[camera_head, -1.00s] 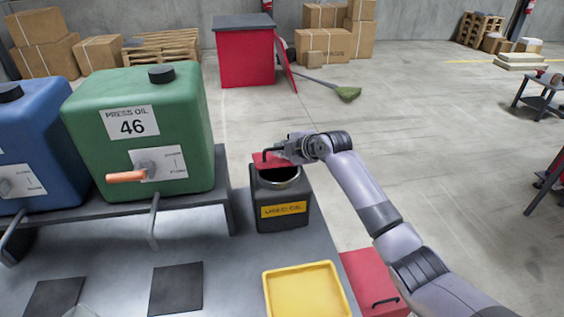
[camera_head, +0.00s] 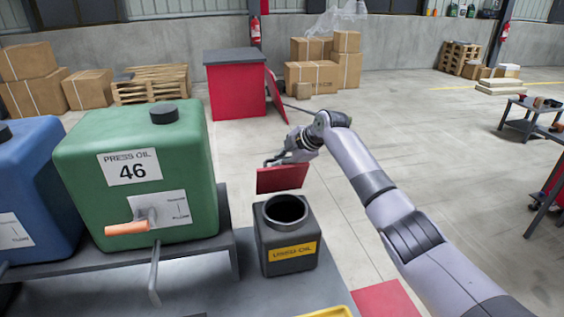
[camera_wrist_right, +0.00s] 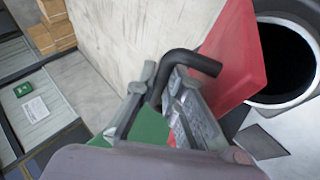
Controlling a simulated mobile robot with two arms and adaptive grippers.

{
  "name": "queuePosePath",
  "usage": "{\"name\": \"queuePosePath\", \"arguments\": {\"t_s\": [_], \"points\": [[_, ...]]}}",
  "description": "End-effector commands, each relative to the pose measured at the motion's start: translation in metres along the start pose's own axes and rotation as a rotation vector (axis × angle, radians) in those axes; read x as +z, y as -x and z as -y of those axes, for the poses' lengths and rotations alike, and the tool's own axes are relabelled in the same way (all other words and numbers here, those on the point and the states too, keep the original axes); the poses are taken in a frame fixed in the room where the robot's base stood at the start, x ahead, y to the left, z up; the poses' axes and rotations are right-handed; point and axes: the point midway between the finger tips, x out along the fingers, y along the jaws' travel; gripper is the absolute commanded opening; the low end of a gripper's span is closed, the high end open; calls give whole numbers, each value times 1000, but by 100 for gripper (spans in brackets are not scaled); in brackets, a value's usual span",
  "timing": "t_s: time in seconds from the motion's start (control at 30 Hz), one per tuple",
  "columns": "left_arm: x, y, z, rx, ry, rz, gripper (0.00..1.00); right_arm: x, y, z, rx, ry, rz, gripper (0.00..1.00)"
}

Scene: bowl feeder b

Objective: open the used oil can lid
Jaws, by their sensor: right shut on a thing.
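The used oil can (camera_head: 289,252) is a dark square container with a yellow "USED OIL" label, standing on the grey bench. Its round mouth (camera_head: 285,209) is uncovered; the dark opening also shows at the right of the right wrist view (camera_wrist_right: 284,60). The red square lid (camera_head: 282,179) is raised and tilted, apart from the mouth, behind and above it. My right gripper (camera_head: 278,161) is shut on the lid's black bent handle (camera_wrist_right: 190,62), with the red lid (camera_wrist_right: 235,55) beside it in the wrist view. My left gripper is not in view.
A green press oil tank (camera_head: 135,180) with an orange-handled tap and a blue tank (camera_head: 32,190) stand left of the can. A yellow tray (camera_head: 328,312) shows at the bottom edge. Open floor lies behind and right of the can.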

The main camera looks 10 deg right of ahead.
Motion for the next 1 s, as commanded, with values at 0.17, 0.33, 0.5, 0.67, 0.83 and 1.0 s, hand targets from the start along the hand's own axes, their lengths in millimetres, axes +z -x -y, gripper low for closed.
{"name": "queuePosePath", "arguments": {"t_s": [0.17,0.33,0.5,0.67,0.83,1.0], "points": [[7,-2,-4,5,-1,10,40,-2,5,-17,51,3,-4,0],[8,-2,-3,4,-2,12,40,-2,6,-18,52,2,-4,0],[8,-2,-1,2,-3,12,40,-2,6,-18,53,1,-5,0],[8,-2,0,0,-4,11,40,-2,6,-18,53,0,-6,0],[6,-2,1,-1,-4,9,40,-2,6,-18,53,0,-6,0],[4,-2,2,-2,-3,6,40,-3,6,-18,53,-1,-7,0]]}}
